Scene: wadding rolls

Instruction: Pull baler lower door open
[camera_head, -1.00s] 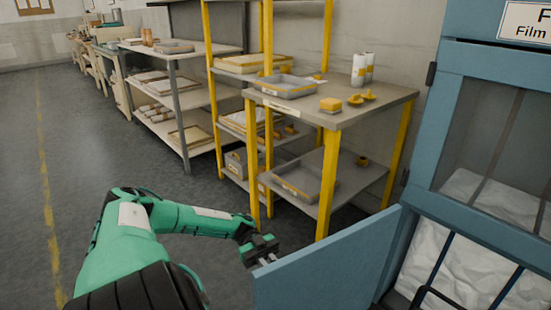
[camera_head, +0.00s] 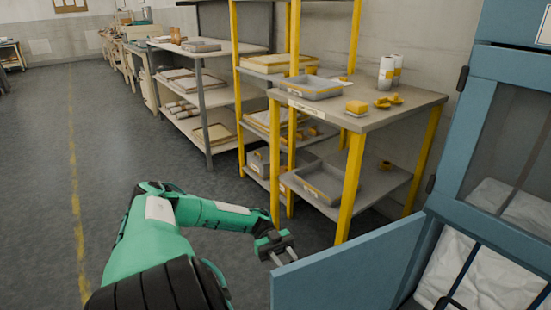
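The baler's lower door (camera_head: 345,270) is a flat blue panel. It stands swung outward from the blue baler (camera_head: 465,215), pointing to the left and toward me. White wadding (camera_head: 470,272) shows behind dark bars in the opening beside it. My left gripper (camera_head: 284,257), on the green arm, is at the door's free left edge, on its far side. Its two grey fingers are apart with nothing seen between them. I cannot tell whether a finger touches the door. My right gripper is out of view.
A grey table with yellow legs (camera_head: 425,97) stands just behind the door, holding a tray (camera_head: 310,87), white rolls (camera_head: 386,72) and yellow parts. Shelving (camera_head: 222,50) runs along the wall. The floor (camera_head: 40,180) on the left is clear.

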